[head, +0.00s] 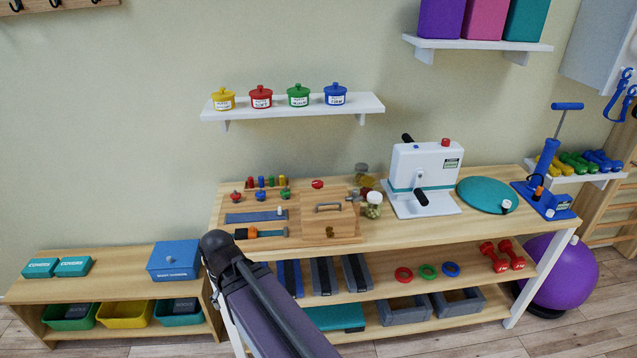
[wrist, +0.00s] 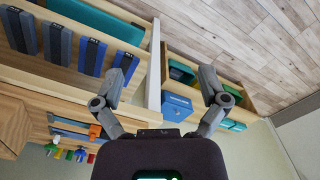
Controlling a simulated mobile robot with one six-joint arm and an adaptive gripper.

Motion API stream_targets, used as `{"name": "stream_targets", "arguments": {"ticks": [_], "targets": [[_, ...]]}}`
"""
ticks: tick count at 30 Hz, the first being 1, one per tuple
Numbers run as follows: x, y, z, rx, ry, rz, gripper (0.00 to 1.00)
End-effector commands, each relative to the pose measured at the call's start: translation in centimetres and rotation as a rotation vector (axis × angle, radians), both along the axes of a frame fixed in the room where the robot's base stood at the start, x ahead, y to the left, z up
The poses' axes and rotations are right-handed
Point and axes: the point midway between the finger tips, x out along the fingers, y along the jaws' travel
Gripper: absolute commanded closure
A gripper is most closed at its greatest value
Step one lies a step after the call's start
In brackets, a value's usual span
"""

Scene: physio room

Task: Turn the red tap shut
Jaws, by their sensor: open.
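A small round red knob, which looks like the red tap (head: 317,184), sits on the wooden activity board (head: 312,231) on the workbench in the head view. It is too small there to tell how far it is turned. I cannot make it out in the wrist view. My gripper (wrist: 168,65) is open in the wrist view, its two dark fingers spread with nothing between them. It hangs off the left end of the bench, apart from the board. In the head view my arm crosses the bench's front left, and I cannot make out the gripper there.
Coloured pegs and knobs (head: 285,194) stand left of the tap, and a glass jar (head: 373,205) stands right of it. A white press (head: 425,172) is further right. A shelf with several coloured pots (head: 298,96) hangs above. A low bench (head: 110,264) with a blue box (head: 173,260) stands left.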

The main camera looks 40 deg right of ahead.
Motion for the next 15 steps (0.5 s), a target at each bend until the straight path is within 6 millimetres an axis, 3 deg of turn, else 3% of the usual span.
{"name": "stream_targets", "arguments": {"ticks": [8,15], "targets": [[5.1,-3.6,1.3,0.034,-0.020,0.049,0.00],[11.8,-10.4,3.1,0.082,-0.067,0.124,0.00]]}}
